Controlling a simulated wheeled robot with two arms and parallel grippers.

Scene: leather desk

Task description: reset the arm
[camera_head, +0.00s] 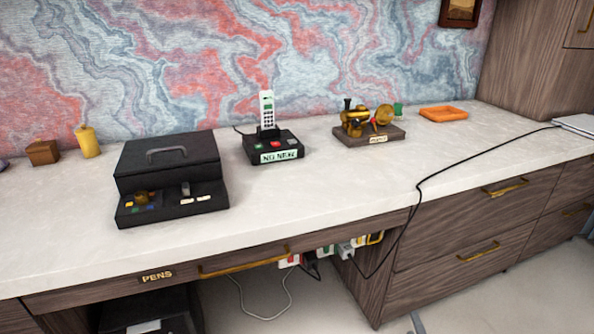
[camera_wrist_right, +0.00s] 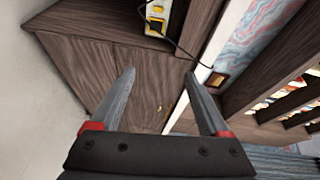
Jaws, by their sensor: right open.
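My right gripper (camera_wrist_right: 160,100) shows in the right wrist view, with its two grey fingers spread apart and nothing between them. Beyond the fingers is a brown wooden panel (camera_wrist_right: 115,75), and the gripper appears clear of it. No gripper shows in the head view. My left gripper is not seen in either view.
In the head view, the white countertop (camera_head: 310,210) holds a black box (camera_head: 168,160), a cordless phone on its base (camera_head: 272,148), a brass model (camera_head: 368,122) and an orange tray (camera_head: 443,113). A black cable (camera_head: 420,205) hangs over the front edge. Drawers (camera_head: 470,220) are below.

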